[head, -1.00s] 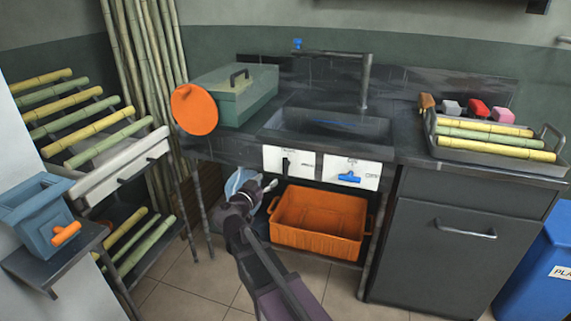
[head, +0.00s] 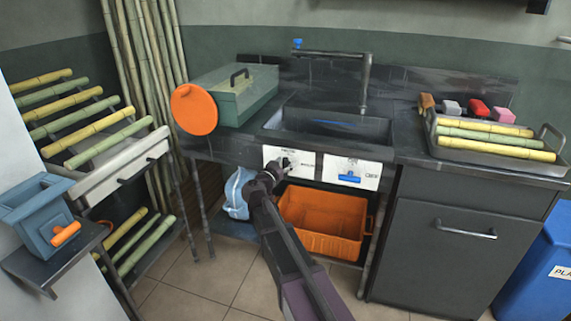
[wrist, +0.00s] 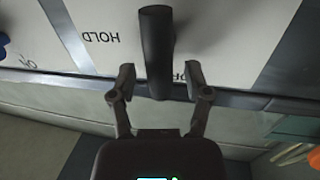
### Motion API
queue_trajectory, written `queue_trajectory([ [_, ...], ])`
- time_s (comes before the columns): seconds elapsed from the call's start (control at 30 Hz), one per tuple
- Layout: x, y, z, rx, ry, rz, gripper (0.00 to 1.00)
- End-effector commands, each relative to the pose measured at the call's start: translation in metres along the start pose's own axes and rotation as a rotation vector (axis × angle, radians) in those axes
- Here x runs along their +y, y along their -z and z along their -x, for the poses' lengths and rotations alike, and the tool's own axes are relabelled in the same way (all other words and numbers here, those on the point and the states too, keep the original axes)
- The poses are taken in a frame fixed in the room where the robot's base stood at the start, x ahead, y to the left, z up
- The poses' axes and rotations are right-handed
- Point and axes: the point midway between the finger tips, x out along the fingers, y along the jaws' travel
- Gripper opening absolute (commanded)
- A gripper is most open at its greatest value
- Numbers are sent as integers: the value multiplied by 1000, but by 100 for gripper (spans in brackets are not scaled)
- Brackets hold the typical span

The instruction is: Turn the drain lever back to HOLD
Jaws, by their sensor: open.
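The black drain lever (head: 286,161) is on the left white panel (head: 306,172) at the sink front. In the wrist view the dark lever (wrist: 157,50) stands between the two fingers of my gripper (wrist: 160,80), which is open. Gaps show between lever and fingers. The word HOLD (wrist: 101,37) reads upside down to the lever's left there. A second label by the right finger is mostly hidden. In the head view my gripper (head: 276,171) is just in front of the panel and covers part of the lever.
A second white panel with a blue handle (head: 350,177) is to the right. An orange crate (head: 325,238) stands on the shelf under the sink, below my arm. A light-blue bag (head: 238,195) is left of it.

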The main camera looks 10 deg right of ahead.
Motion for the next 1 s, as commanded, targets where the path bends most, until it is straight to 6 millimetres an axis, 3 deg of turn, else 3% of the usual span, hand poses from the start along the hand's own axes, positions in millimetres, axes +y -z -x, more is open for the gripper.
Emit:
queue_trajectory([
  [0.33, 0, 0, -2, 0, 0, 0, 60],
  [0.53, 0, 0, -2, 0, 0, 0, 1],
  [1.0, -1, 0, -2, 7, 0, 31, 0],
])
